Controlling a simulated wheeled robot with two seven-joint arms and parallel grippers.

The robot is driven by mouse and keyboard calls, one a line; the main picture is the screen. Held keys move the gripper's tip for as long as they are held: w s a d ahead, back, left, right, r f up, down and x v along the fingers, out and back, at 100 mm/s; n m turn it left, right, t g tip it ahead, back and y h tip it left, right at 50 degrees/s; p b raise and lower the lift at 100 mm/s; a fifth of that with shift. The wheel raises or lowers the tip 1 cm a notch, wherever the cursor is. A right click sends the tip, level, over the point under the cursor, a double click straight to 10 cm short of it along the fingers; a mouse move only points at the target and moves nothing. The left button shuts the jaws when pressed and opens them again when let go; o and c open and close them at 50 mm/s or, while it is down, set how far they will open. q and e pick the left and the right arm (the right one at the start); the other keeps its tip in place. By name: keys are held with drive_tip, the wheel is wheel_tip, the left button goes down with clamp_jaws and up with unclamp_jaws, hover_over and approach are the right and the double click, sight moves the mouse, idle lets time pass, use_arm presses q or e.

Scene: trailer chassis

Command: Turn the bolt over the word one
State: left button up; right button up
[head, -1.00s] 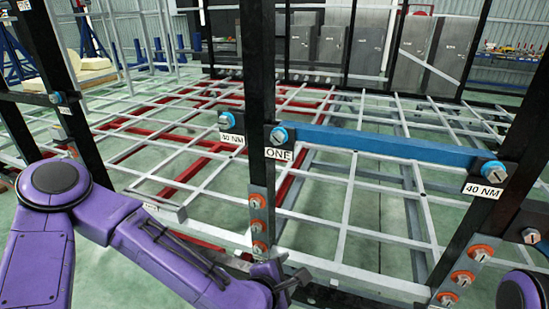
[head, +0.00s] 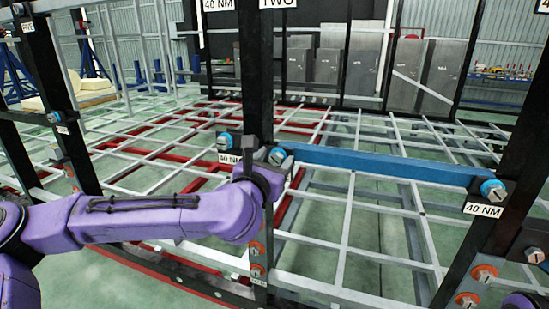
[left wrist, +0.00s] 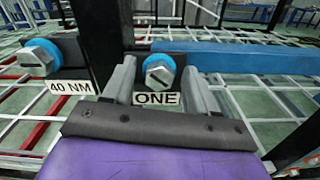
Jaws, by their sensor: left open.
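The bolt over the word ONE (left wrist: 159,75) has a silver slotted head and a blue collar. In the left wrist view it sits on a black bracket, directly above the white ONE label (left wrist: 157,99). My left gripper (left wrist: 158,68) is open, with one grey finger showing on each side of this bolt. I cannot tell whether the fingers touch it. In the head view my left gripper (head: 262,160) is at the black post and hides the ONE label. Part of the blue-collared bolt (head: 277,156) shows just right of it. My right gripper is not in view.
A blue beam (head: 385,165) runs right from the bolt. Another blue-collared bolt (left wrist: 40,57) with a 40 NM label is close on the left. A third bolt (head: 492,189) is at the beam's right end. Orange-collared bolts (head: 256,248) sit lower on the post.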

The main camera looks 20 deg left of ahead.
use_arm(q)
drive_tip(key=c, duration=1.1)
drive_tip(key=shift+o, duration=0.2)
